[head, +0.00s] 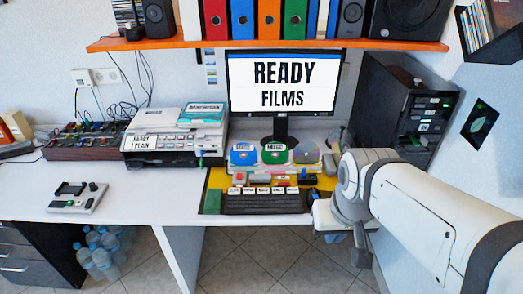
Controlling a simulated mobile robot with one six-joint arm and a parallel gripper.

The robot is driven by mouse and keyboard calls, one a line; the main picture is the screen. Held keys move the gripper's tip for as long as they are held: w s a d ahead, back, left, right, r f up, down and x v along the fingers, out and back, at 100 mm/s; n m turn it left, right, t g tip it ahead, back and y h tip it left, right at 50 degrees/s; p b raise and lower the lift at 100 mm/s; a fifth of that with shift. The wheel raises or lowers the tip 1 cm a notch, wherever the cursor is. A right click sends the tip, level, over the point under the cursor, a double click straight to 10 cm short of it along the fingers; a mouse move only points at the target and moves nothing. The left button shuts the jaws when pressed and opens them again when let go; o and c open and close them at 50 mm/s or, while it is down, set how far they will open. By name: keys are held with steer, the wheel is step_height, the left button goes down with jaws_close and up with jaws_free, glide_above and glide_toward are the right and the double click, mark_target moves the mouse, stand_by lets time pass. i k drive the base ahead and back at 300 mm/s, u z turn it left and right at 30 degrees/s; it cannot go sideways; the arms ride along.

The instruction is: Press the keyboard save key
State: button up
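A dark keyboard (265,203) lies near the desk's front edge, in front of the monitor. A row of several pale labelled keys runs along its back; the lettering is too small for me to tell which one is the save key. My gripper (346,241) is at the lower right, just right of the keyboard and apart from the labelled keys. My wrist partly hides it, and its fingers are too small and dark to show whether they are open or shut. The monitor (282,83) reads "READY FILMS".
Discs in coloured cases (275,153) stand between keyboard and monitor. A printer (175,135) sits to the left, a black tower (405,105) at the right. An orange shelf (270,45) with binders hangs above.

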mark_target(260, 191)
steer(key=u, duration=2.2)
steer(key=i, duration=1.1)
steer(key=z, duration=3)
